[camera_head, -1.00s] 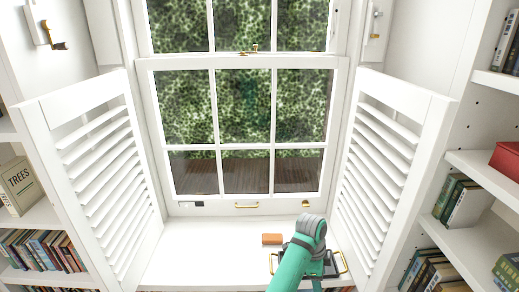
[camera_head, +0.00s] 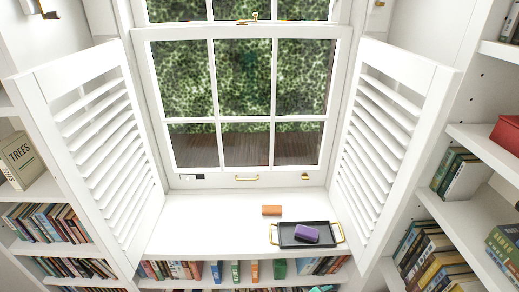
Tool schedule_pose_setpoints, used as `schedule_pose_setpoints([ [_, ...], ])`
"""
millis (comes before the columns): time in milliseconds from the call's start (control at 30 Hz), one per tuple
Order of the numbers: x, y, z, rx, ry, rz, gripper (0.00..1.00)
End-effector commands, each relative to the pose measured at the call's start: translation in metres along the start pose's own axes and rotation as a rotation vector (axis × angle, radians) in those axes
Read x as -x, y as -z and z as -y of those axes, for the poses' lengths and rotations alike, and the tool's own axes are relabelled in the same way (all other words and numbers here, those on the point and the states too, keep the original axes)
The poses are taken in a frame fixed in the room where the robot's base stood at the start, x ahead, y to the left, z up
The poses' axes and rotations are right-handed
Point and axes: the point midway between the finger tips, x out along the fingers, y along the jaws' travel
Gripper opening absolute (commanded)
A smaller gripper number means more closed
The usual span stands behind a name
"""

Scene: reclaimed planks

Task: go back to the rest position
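My gripper is out of the picture. Only a small teal bit of my arm (camera_head: 322,289) shows at the bottom edge. A black tray (camera_head: 287,240) with gold handles sits on the white window sill (camera_head: 205,235), right of the middle. A purple block (camera_head: 306,233) lies in the tray. An orange-brown block (camera_head: 272,210) lies on the sill behind the tray, to its left, apart from it.
White louvred shutters stand open at the left (camera_head: 98,160) and right (camera_head: 382,150) of the sill. A closed sash window (camera_head: 245,179) is behind it. Bookshelves flank both sides, and a row of books (camera_head: 235,271) stands below the sill. The sill's left part is bare.

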Motion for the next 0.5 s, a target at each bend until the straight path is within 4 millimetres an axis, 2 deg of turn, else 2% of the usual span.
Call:
schedule_pose_setpoints([
  [33,0.005,-0.012,-0.01,0.051,0.027,-0.016,0.65],
  [267,0.04,-0.055,-0.03,0.249,0.183,-0.09,0.65],
  [500,0.099,-0.101,-0.048,0.416,0.352,-0.154,0.65],
])
